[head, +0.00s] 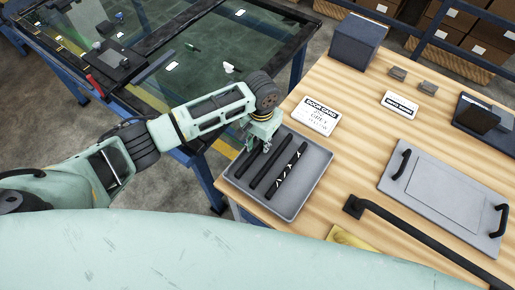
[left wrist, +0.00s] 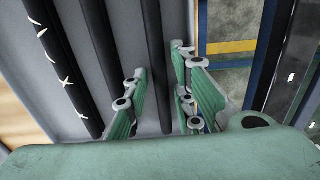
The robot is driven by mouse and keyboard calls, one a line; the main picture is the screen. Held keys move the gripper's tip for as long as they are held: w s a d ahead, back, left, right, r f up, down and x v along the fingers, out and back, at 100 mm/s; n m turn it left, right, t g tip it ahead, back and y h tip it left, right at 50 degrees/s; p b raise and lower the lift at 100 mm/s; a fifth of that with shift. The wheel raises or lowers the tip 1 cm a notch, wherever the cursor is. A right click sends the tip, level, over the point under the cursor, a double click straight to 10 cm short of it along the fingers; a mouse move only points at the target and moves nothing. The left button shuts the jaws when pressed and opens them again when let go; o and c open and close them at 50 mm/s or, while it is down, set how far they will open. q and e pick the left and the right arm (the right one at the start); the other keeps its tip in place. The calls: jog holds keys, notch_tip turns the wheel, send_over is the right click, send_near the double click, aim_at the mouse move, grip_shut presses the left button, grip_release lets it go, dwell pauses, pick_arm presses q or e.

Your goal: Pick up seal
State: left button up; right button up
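A grey tray (head: 306,182) on the wooden bench holds three long black seals lying side by side. The right seal (head: 290,170) has white marks; it also shows at left in the left wrist view (left wrist: 62,62). The middle seal (head: 270,164) is plain black. The left seal (head: 240,174) is plain black and partly hidden by my gripper in the head view. My left gripper (head: 259,147) is over the left part of the tray, pointing down. In the left wrist view its fingers (left wrist: 160,85) are apart, with the left seal (left wrist: 156,40) running between them. Contact is not clear. My right gripper is not in view.
A white label card (head: 316,115) lies behind the tray. A grey panel with black handles (head: 445,195) and a black bar (head: 415,243) lie to the right. A dark box (head: 358,40) stands at the back. A glass-topped frame (head: 215,60) stands left of the bench.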

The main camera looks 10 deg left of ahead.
aim_at(261, 144)
pick_arm(q)
jog(key=shift+c, duration=0.2)
grip_shut()
jog(key=shift+r, duration=0.1)
jog(key=shift+w+r, duration=0.1)
jog(key=shift+r, duration=0.4)
notch_tip(261, 144, up, 2)
jog(key=shift+r+b, duration=0.25)
jog(key=shift+b, duration=0.3)
jog(key=w+d+r+b, duration=0.1)
jog(key=d+r+b, duration=0.2)
jog(key=d+r, duration=0.4)
jog(key=d, duration=0.4)
jog(key=shift+d+r, duration=0.2)
jog(key=shift+d, duration=0.15)
